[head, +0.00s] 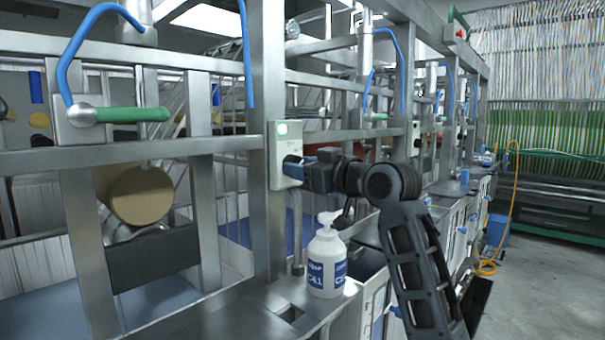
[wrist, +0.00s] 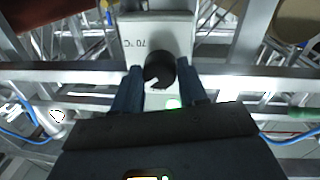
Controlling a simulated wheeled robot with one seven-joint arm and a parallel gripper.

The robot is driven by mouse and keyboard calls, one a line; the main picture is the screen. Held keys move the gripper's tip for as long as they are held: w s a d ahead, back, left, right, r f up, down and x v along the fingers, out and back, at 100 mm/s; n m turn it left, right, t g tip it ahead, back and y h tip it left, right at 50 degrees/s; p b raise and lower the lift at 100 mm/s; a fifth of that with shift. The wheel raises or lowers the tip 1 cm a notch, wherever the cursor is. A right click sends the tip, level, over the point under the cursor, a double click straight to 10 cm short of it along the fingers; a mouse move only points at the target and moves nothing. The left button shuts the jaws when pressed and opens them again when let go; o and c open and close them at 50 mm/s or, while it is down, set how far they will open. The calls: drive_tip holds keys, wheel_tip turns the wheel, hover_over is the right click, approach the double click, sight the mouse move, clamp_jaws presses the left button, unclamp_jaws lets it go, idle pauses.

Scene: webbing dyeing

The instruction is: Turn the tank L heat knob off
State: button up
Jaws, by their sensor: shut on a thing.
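The heat knob (wrist: 159,68) is a round black knob on a light grey control box (wrist: 155,32) marked "70 °C" in the wrist view. My gripper (wrist: 160,74) has its blue fingers on both sides of the knob and is shut on it. In the head view the control box (head: 283,143) is fixed to a steel post, with a lit green lamp (head: 282,129) near its top. My gripper (head: 297,166) meets the front of the box there and hides the knob. I cannot read the knob's setting.
A white pump bottle (head: 327,262) with a blue label stands on the steel ledge below my arm. A green-handled lever (head: 130,115) and a brown roll (head: 138,194) are at left. A yellow hose (head: 513,200) hangs at right beside open grey floor (head: 535,285).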

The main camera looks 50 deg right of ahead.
drive_tip(key=shift+d+f+n+t+y+b, duration=0.1)
drive_tip(key=shift+n+t+y+b, duration=0.1)
drive_tip(key=shift+n+b, duration=2.65)
drive_tip(key=shift+d+n+t+y+b, duration=0.1)
drive_tip(key=shift+n+t+y+b, duration=0.1)
drive_tip(key=shift+n+b, duration=2.65)
drive_tip(key=o, duration=1)
drive_tip(key=shift+o, duration=0.2)
